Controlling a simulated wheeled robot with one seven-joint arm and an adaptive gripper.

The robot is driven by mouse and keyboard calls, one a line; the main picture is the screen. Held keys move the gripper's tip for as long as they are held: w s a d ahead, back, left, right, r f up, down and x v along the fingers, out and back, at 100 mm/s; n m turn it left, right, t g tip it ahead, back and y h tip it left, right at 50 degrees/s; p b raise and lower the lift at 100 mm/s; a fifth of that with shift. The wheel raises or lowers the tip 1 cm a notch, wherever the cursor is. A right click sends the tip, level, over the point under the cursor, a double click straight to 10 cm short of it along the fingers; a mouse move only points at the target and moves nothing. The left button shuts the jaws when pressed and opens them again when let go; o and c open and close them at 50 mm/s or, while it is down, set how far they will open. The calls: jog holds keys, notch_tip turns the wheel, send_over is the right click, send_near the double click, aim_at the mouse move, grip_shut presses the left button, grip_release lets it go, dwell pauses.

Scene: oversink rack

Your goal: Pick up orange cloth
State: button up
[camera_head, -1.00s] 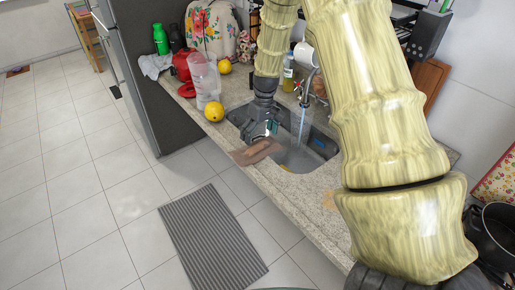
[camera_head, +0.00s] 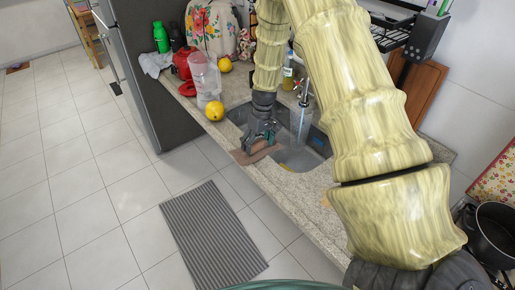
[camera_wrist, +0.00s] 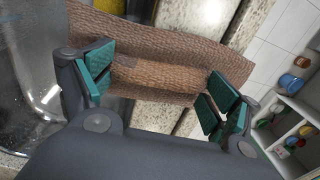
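The orange cloth (camera_head: 257,151), brownish-orange and textured, lies over the front rim of the sink in the head view. In the wrist view the cloth (camera_wrist: 165,77) has a raised fold running between my fingers. My gripper (camera_head: 264,134) is down at the cloth, above the sink's front edge. In the wrist view my gripper (camera_wrist: 160,79) is open, with one pair of green pads at each end of the fold. I cannot tell whether the pads touch it. Part of the cloth is hidden behind the fingers and palm.
The sink (camera_head: 297,157) with running water is just right of the gripper. A yellow-orange fruit (camera_head: 214,111), a clear container (camera_head: 205,78) and a red kettle-like item (camera_head: 182,64) stand on the counter to the left. A grey striped mat (camera_head: 213,238) lies on the floor.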

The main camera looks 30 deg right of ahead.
aim_at(257, 143)
jog(key=shift+c, duration=0.8)
jog(key=shift+r, duration=0.1)
jog(key=shift+r+b, duration=0.7)
jog(key=shift+r, duration=0.05)
jog(key=shift+r+b, duration=0.5)
jog(key=shift+r, duration=0.35)
jog(key=s+a+b, duration=0.1)
jog(key=s+a, duration=0.1)
jog(key=s, duration=0.2)
jog(key=s+a+r+b, duration=0.1)
jog(key=s+a+b, duration=0.1)
jog(key=s, duration=0.3)
jog(key=s+a+b, duration=0.2)
jog(key=s+a, duration=0.1)
jog(key=s, duration=0.2)
jog(key=shift+s+r, duration=0.1)
jog(key=shift+r, duration=0.2)
jog(key=shift+s, duration=0.1)
jog(key=shift+o, duration=1.4)
jog(key=shift+r, duration=0.15)
jog(key=shift+c, duration=0.5)
